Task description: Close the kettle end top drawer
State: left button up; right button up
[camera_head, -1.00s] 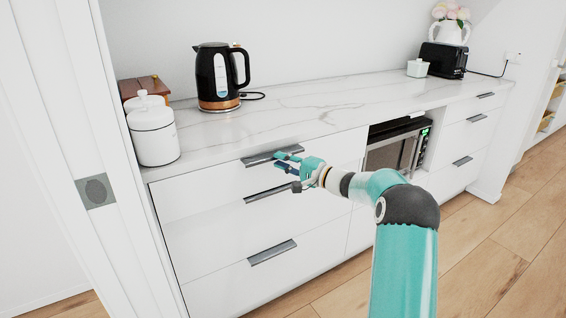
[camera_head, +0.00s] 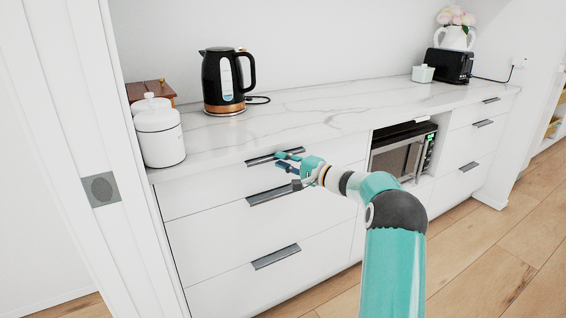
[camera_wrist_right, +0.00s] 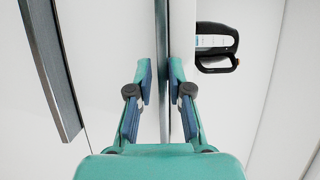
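The kettle end top drawer (camera_head: 215,187) is the white front just below the counter, under the black kettle (camera_head: 223,82). It looks flush or nearly flush with the cabinet; a small gap cannot be ruled out. Its dark handle (camera_head: 262,159) runs along the top edge. My right gripper (camera_head: 282,161) is at the right part of this handle, fingers apart. In the right wrist view the right gripper (camera_wrist_right: 158,85) has its fingertips either side of a thin grey strip, with no clear grip on it. The kettle also shows there (camera_wrist_right: 216,47). My left gripper is out of view.
Below are the second drawer handle (camera_head: 274,194) and bottom drawer handle (camera_head: 276,257). A white canister (camera_head: 160,136) stands at the counter's left end. A microwave (camera_head: 398,152) sits in a niche to the right. Wooden floor (camera_head: 480,255) is clear in front.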

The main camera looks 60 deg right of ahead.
jog(key=o, duration=0.4)
jog(key=shift+w+f, duration=0.15)
jog(key=shift+w, duration=0.25)
jog(key=shift+s, duration=0.2)
jog(key=shift+s, duration=0.1)
jog(key=s, duration=1.1)
jog(key=shift+s+a, duration=0.35)
jog(key=shift+s, duration=0.05)
